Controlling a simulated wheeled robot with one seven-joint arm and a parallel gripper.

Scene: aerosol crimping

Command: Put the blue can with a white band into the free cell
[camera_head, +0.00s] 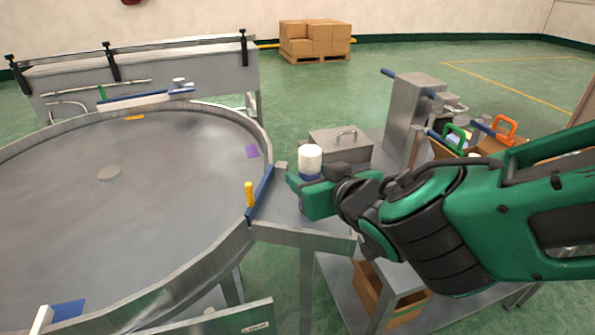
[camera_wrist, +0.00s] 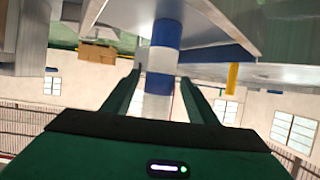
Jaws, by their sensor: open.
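The blue can with a white band (camera_wrist: 163,60) appears in the wrist view, which looks upside down, between the two fingers of my gripper (camera_wrist: 160,79). In the head view the can (camera_head: 310,160) stands upright on the metal table beside the round table, with its white top and some blue showing. Its lower part is hidden by my gripper (camera_head: 303,187). The fingers are open around the can, one on each side; I cannot tell whether either touches it. The free cell cannot be made out; cardboard boxes (camera_head: 482,146) at the right are partly hidden by my arm.
A large round metal table (camera_head: 120,230) with a raised rim fills the left. A yellow post (camera_head: 249,194) and blue bar (camera_head: 260,193) stand at its right edge. A metal box with a handle (camera_head: 341,146) and a tall metal machine (camera_head: 413,115) stand behind the can.

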